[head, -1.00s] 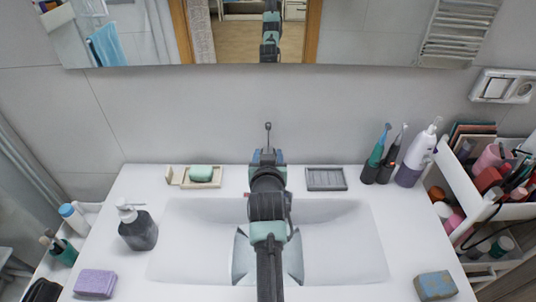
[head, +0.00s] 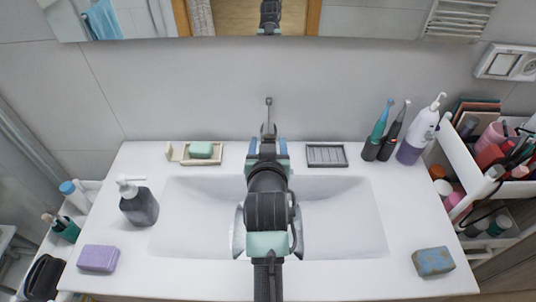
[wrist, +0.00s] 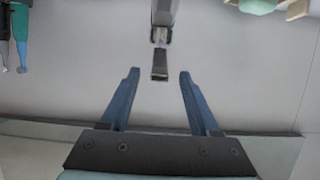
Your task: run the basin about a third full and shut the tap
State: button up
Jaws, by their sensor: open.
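The white basin (head: 345,222) is set in the counter. My arm covers its middle, and I cannot make out any water in it. The tap (head: 268,114) shows as a thin upright stem behind my gripper, with its lower part hidden. My gripper (head: 267,146) is open in front of the tap. In the wrist view, the tap's dark-tipped metal end (wrist: 159,66) lies in line with the gap between the two blue fingers of my gripper (wrist: 157,75). The fingers look clear of it on both sides.
Green soap (head: 200,150) in a dish and a grey tray (head: 326,155) flank the tap. Electric toothbrushes (head: 380,130) stand right of it. A dark pump bottle (head: 138,206) stands at left. A purple sponge (head: 98,258) and a blue-brown block (head: 433,261) lie at the front corners.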

jog(key=v, duration=0.5)
jog(key=shift+s+r+b, duration=0.1)
jog(key=shift+b, duration=0.2)
notch_tip(320, 180, up, 27)
jog(key=s+t, duration=0.2)
jog(key=t, duration=0.5)
jog(key=s+r+t, duration=0.3)
jog(key=s+r, duration=0.3)
jog(key=r, duration=0.3)
jog(key=s+r+t, duration=0.3)
jog(key=s+r, duration=0.4)
jog(key=r, duration=0.3)
jog(key=shift+s+r+t, duration=0.3)
jog(key=shift+d, duration=0.1)
dwell(3.1)
